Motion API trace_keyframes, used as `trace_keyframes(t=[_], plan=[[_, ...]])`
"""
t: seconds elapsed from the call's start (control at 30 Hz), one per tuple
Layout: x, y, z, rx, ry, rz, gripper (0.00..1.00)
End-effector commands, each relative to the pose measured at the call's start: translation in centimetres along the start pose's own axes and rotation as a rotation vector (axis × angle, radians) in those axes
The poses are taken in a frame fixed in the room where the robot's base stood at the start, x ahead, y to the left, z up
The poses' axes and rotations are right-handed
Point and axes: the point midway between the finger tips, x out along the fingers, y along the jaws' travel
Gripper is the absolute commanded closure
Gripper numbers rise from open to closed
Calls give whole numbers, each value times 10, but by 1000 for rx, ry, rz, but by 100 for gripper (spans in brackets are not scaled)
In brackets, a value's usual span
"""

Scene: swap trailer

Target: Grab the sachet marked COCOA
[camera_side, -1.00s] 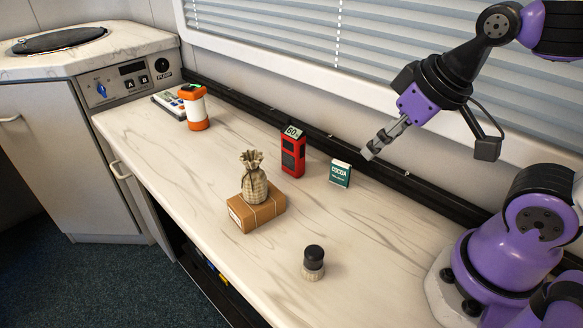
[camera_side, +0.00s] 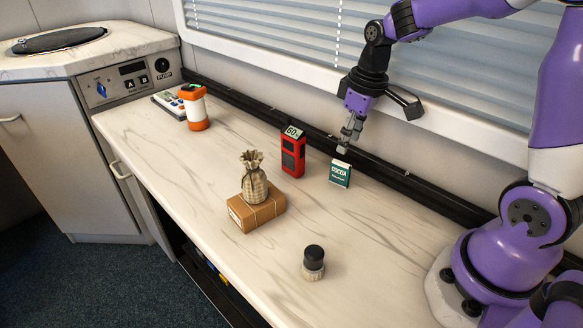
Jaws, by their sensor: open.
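The COCOA sachet (camera_side: 340,175) is a small dark green packet with a white top edge. It stands upright on the marble-patterned counter, near the black rail at the back. My gripper (camera_side: 343,148) points down just above the sachet's top edge. It is open and holds nothing. The fingers look narrow from this side, and I cannot tell whether they touch the sachet's top.
A red meter (camera_side: 293,154) stands close to the left of the sachet. A black-capped jar (camera_side: 313,264) stands in front, and an orange lantern (camera_side: 195,108) farther left. The counter (camera_side: 375,240) right of the jar is clear.

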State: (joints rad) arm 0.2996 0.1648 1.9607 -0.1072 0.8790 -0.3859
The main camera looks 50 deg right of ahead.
Motion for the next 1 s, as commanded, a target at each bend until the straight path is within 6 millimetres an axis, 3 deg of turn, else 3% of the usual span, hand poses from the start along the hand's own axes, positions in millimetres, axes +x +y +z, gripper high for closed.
trace_keyframes(t=[0.13,0.37,0.6,0.9,0.93,1.0], plan=[[26,-1,1,0,-6,-3,46],[49,-1,1,1,-4,-2,46],[86,-3,1,1,-4,-1,46],[94,-2,0,1,0,1,46],[94,-3,0,1,0,1,51],[94,-3,0,1,0,0,80]])
